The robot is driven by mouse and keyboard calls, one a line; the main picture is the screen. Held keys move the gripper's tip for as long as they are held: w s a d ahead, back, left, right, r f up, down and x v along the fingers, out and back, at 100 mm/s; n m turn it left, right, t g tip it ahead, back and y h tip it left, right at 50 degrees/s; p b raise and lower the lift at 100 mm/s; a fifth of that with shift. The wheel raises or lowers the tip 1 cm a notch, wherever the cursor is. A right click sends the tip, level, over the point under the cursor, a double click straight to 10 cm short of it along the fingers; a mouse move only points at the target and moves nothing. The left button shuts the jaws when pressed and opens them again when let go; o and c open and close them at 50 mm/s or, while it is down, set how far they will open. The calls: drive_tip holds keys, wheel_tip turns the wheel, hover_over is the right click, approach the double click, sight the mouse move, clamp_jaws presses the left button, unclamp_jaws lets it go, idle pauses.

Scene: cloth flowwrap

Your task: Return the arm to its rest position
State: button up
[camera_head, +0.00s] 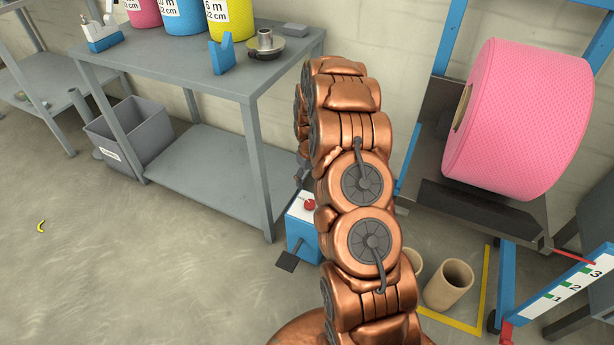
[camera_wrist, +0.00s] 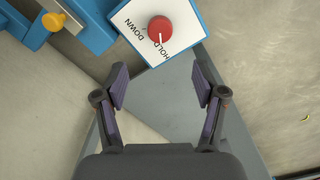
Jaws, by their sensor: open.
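My gripper (camera_wrist: 161,95) is open and empty in the wrist view, its two dark fingers spread apart.
A grey table (camera_head: 165,62) with coloured rolls stands at the back left, a grey bin (camera_head: 140,135) beneath it. A large pink roll (camera_head: 518,120) hangs on a blue stand at the right. Cardboard tubes (camera_head: 449,286) stand on the floor below it. The floor at left is mostly clear.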

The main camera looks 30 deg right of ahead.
drive_tip(key=s+a+r+p, duration=0.4)
drive_tip(key=a+r, duration=0.1)
drive_tip(key=r, duration=0.6)
drive_tip(key=s+a+r+p, duration=0.3)
drive_tip(key=a+r+p, duration=0.15)
drive_tip(key=r, duration=0.55)
drive_tip(key=s+a+r+p, duration=0.4)
drive_tip(key=a+r, duration=0.2)
drive_tip(key=r, duration=0.5)
drive_tip(key=s+a+r+p, duration=0.2)
drive_tip(key=s+r+p, duration=0.2)
drive_tip(key=s+r, duration=0.3)
drive_tip(key=s+a+r+g+p, duration=0.1)
drive_tip(key=s+a+r+p, duration=0.2)
drive_tip(key=s, duration=0.8)
drive_tip(key=s+a+r+p, duration=0.3)
drive_tip(key=s+r+p, duration=0.3)
drive_tip(key=s+r, duration=0.3)
wheel_tip(320, 180, up, 3)
drive_tip(key=shift+s+a+g+p, duration=0.15)
drive_tip(key=shift+g+p, duration=0.2)
drive_tip(key=shift+g, duration=0.05)
